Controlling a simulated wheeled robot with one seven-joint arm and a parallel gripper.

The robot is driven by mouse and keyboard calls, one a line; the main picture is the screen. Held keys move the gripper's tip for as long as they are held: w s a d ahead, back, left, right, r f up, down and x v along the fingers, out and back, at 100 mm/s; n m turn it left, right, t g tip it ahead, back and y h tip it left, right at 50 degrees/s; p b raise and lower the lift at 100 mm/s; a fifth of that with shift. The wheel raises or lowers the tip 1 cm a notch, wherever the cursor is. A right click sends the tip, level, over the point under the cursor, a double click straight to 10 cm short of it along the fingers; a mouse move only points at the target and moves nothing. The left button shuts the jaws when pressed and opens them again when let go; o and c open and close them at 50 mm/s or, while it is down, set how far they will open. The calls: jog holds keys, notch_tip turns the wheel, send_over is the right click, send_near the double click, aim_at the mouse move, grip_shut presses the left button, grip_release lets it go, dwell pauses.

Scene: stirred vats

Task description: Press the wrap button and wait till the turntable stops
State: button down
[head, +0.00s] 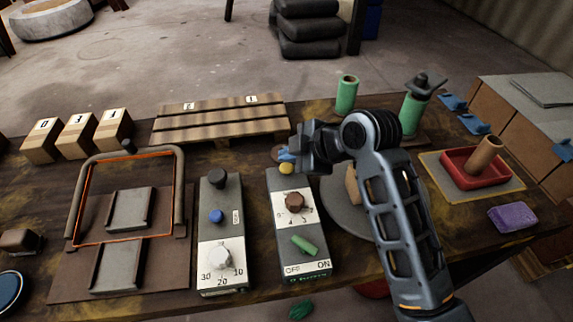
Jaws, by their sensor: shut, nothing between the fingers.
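A grey turntable (338,214) lies right of the control boxes, partly hidden behind my arm. A tan block (352,187) shows on it. The right control box (283,228) has a yellow button (286,168) at its far end, a brown knob (294,200) and a green switch (305,244) by OFF and ON marks. The left control box (206,238) has a blue button (216,216), a black knob and a white dial. I cannot read which button is for wrapping. My gripper (287,154) is shut and empty, just beyond the yellow button; contact cannot be told.
A wooden pallet (220,124) and numbered boxes (78,135) stand at the back left. A red tray (470,177) and a purple sponge (512,217) lie at the right. An orange-edged frame (179,195) stands at the left.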

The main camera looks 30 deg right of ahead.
jog(key=shift+f, duration=0.2)
dwell(0.5)
jog(key=shift+f, duration=0.25)
jog(key=shift+f+b, duration=0.4)
jog(key=shift+f, duration=0.25)
dwell(0.7)
jog(key=shift+r, duration=0.1)
jog(key=shift+r+p, duration=0.95)
jog(key=shift+p, duration=0.05)
